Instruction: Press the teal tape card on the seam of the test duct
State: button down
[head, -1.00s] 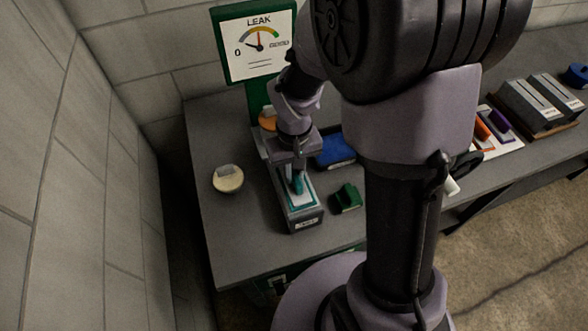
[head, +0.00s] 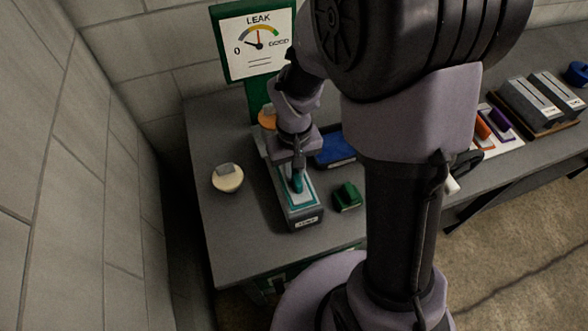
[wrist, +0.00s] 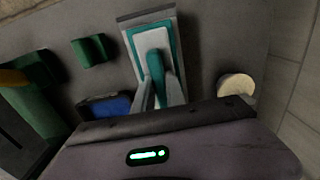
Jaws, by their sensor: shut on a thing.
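The test duct (head: 307,222) is a grey box with a small label on its near end, lying on the bench. The teal tape card (wrist: 131,55) shows as a teal border on the duct's top around a pale pad (wrist: 146,40). A teal upright grip (wrist: 155,64) stands over the pad. My gripper (wrist: 161,86) is shut on this teal grip, over the duct; it also shows in the head view (head: 298,180). The card appears flat against the duct top, but I cannot tell whether it touches all over. The seam is hidden.
A leak gauge (head: 245,65) stands behind the duct. A round cream-coloured pot (head: 228,184) is left of it. A green block (head: 347,196) and a blue tray (head: 335,147) are close on the right. Block walls stand left and behind. The bench front left is clear.

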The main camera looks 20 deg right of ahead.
aim_at(294, 171)
jog(key=shift+s+f+b, duration=0.1)
jog(key=shift+f+b, duration=0.35)
jog(key=shift+f, duration=0.05)
dwell(1.1)
notch_tip(294, 171, up, 8)
jog(key=p, duration=0.7)
jog(key=shift+r, duration=0.2)
jog(key=shift+f, duration=0.15)
